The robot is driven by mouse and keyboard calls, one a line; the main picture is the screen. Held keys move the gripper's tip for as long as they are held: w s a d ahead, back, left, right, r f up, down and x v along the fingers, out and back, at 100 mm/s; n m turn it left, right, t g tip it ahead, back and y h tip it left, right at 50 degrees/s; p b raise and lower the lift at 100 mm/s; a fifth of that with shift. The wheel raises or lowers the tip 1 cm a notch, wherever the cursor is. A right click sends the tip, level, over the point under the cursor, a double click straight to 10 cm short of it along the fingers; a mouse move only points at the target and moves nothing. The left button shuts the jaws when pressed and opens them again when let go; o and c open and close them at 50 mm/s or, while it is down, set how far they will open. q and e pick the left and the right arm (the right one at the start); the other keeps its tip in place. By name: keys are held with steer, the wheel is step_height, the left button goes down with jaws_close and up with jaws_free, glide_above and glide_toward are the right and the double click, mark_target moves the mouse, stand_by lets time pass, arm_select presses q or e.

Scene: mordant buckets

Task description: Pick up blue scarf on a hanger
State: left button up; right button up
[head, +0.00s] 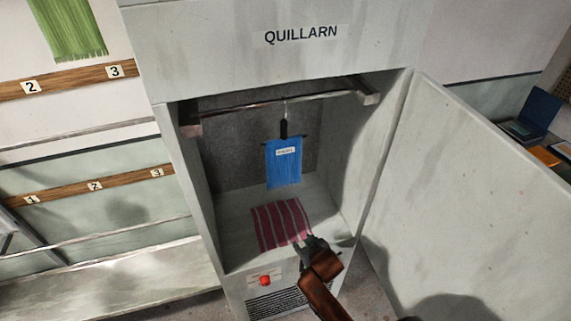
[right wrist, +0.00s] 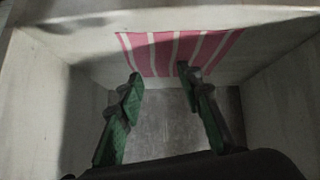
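The blue scarf (head: 284,164) hangs on a hanger (head: 284,130) from the rail inside the open cabinet in the head view. It has a fringed lower end and a small white label whose writing is too small to read. My right gripper (head: 312,241) is at the cabinet opening, below and to the right of the scarf, apart from it. In the right wrist view its two green-padded fingers (right wrist: 160,75) are spread with nothing between them. The blue scarf does not show in that view. My left gripper is not in view.
A red-and-white striped cloth (head: 280,224) lies on the cabinet floor close to my right gripper, and shows in the right wrist view (right wrist: 178,52). The cabinet door (head: 465,200) stands open at right. A red button (head: 265,281) is below. A green scarf (head: 70,28) hangs at upper left.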

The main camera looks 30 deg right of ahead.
steer(key=w+r+m+t, duration=0.1)
steer(key=w+r+t, duration=0.15)
steer(key=r, duration=0.75)
steer(key=w+r+t, duration=0.2)
steer(key=w+r, duration=0.1)
steer(key=r, duration=0.8)
steer(key=m+t+h+p, duration=0.1)
steer(key=t+h+p, duration=0.1)
steer(key=t, duration=0.2)
glide_toward(285, 135)
steer(key=w+f, duration=0.1)
steer(key=w, duration=0.2)
steer(key=x, duration=0.5)
steer(key=r+x, duration=0.1)
steer(key=x, duration=0.1)
steer(key=shift+w+d+p, duration=0.2)
steer(key=shift+d+p, duration=0.15)
steer(key=shift+d, duration=0.1)
steer(key=shift+w+f+y, duration=0.1)
steer(key=shift+w+y, duration=0.15)
steer(key=shift+y, duration=0.05)
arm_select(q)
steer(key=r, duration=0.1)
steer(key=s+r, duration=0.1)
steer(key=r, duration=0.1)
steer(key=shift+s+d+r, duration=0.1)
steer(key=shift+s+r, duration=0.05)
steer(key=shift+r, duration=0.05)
